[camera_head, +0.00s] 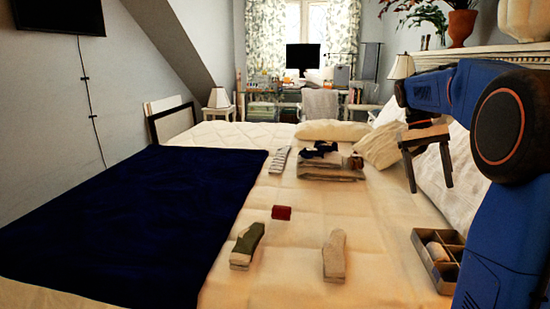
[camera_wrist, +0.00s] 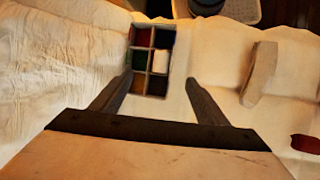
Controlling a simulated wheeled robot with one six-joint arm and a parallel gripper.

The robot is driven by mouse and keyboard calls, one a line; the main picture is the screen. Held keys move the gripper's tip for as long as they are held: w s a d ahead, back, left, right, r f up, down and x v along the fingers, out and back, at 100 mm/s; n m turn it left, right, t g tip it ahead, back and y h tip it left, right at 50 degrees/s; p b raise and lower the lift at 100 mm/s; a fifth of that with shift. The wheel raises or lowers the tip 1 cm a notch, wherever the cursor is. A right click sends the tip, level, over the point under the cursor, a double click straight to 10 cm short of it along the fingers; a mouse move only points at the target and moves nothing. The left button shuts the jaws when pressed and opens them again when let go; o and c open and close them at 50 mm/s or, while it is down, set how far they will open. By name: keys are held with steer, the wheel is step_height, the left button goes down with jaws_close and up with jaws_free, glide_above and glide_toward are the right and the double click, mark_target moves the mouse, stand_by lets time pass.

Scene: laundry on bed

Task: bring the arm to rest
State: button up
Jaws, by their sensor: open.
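My gripper (camera_head: 428,166) hangs above the right side of the bed in the head view, its two fingers pointing down and spread apart. In the wrist view my gripper (camera_wrist: 156,96) is open, with nothing between its fingers. My blue arm is folded at the right edge of the head view. A divided box (camera_head: 437,257) lies on the bed below the arm, partly cut off by it. The box (camera_wrist: 151,58) also shows beyond the fingertips in the wrist view, with dark, red, green and white contents in its compartments.
On the bed (camera_head: 290,249) are a green-grey sock (camera_head: 247,245), a beige sock (camera_head: 334,256), a red item (camera_head: 281,212), a striped item (camera_head: 279,160) and a folded stack (camera_head: 330,170). A dark blue blanket (camera_head: 130,220) covers the left. Pillows (camera_head: 380,146) lie near my gripper.

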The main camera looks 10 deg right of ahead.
steer(key=s+a+f+n+t, duration=0.1)
steer(key=s+a+f+t, duration=0.2)
steer(key=s+a, duration=0.35)
steer(key=s+a+f+n+t, duration=0.1)
steer(key=s+a+f+t, duration=0.1)
steer(key=s+a, duration=0.45)
steer(key=s+a+f+n+t+y, duration=0.1)
steer(key=s+a+f+t, duration=0.3)
steer(key=s+a+f, duration=0.4)
step_height(320, 180, down, 3)
steer(key=s, duration=0.3)
steer(key=shift+a+f+t, duration=0.2)
steer(key=shift+a+t, duration=0.1)
steer(key=shift+a, duration=0.05)
